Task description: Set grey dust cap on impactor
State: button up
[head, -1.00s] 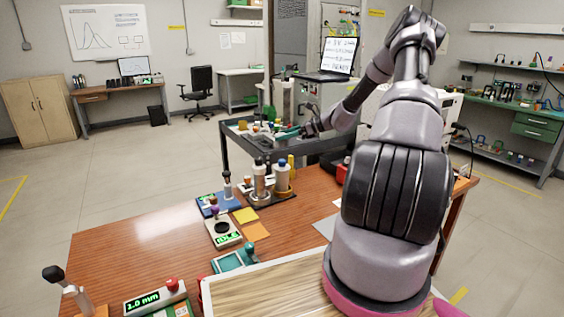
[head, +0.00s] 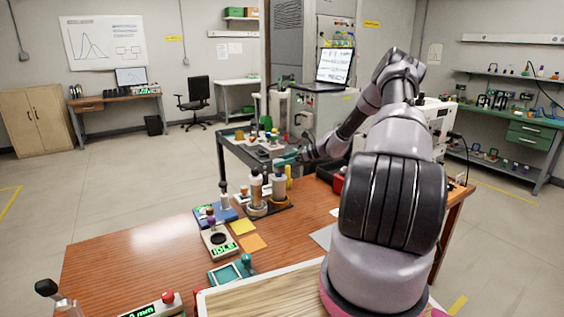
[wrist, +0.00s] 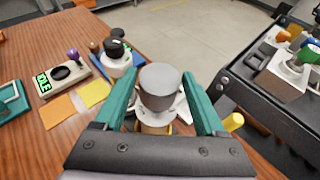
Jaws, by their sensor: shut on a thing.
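My gripper (wrist: 163,105) has teal fingers shut on the grey dust cap (wrist: 160,82) in the wrist view. The cap is upright, a smooth grey cylinder with a flat top. Directly below it is a pale column (wrist: 155,124), mostly hidden by the cap and gripper; whether the cap touches it I cannot tell. In the head view my gripper (head: 287,159) is at the top of the right-hand column (head: 279,188) of a pair on a dark base. The left-hand column (head: 256,188) stands beside it. Which one is the impactor is not labelled.
A yellow cylinder (wrist: 233,121) stands close to the right finger. A dark-topped white bottle (wrist: 118,60) is left of my gripper. An IDLE display unit (head: 220,242) and sticky notes (head: 253,242) lie on the wooden bench. A dark cart (head: 262,150) stands behind.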

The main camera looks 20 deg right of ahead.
jog(key=shift+f, duration=0.1)
jog(key=shift+f, duration=0.35)
jog(key=shift+f, duration=0.1)
jog(key=o, duration=1.4)
